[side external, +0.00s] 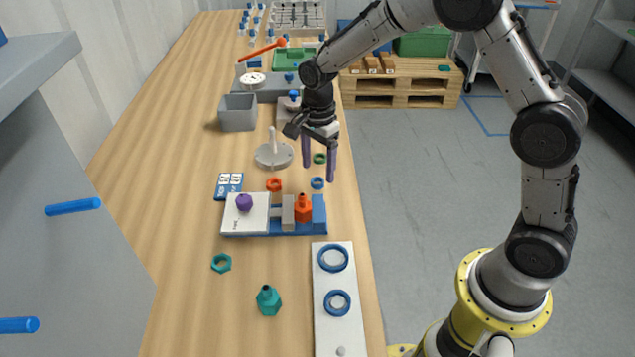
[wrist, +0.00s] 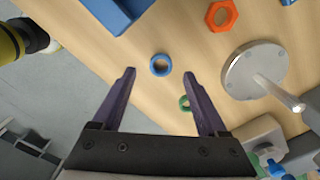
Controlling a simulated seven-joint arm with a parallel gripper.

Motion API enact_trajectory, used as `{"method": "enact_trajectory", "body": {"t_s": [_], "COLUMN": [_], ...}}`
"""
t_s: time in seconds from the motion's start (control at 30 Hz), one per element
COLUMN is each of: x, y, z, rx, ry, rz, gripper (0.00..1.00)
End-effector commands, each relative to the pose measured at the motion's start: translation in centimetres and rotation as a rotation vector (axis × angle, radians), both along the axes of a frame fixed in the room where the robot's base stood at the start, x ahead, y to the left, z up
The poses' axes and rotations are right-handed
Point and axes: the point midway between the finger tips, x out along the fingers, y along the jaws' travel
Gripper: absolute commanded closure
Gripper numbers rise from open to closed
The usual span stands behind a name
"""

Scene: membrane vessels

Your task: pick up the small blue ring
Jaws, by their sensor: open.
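The small blue ring (side external: 317,183) lies flat on the wooden table near its right edge, just below my gripper's fingertips in the side view. In the wrist view the same ring (wrist: 161,65) lies ahead of and between the finger lines, not touched by either finger. My gripper (side external: 319,165) is open and empty, pointing down above the table. Its two dark purple fingers show in the wrist view (wrist: 159,72), spread apart. A green ring (wrist: 185,103) lies close to the right finger in the wrist view; it also shows in the side view (side external: 320,158).
A grey disc with an upright peg (side external: 273,154) stands left of my gripper. An orange hex ring (side external: 273,184) and a blue fixture (side external: 319,216) with an orange bottle (side external: 303,208) are nearby. A white board (side external: 333,284) holds two larger blue rings.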

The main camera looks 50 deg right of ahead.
Motion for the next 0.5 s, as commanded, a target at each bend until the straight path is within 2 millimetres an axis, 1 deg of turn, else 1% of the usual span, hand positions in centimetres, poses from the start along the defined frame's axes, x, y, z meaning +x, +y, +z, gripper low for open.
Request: {"method": "enact_trajectory", "body": {"t_s": [0.03, 0.2, 0.3, 0.5], "x": [0.0, 0.1, 0.1, 0.1], "y": [0.1, 0.1, 0.1, 0.1], "z": [-0.9, -2.8, -3.2, -3.2], "rx": [0.0, 0.0, 0.0, 0.0], "ry": [0.005, 0.002, 0.001, 0.0], "rz": [0.0, 0.0, 0.0, 0.0], "gripper": [0.24, 0.24, 0.24, 0.24]}}
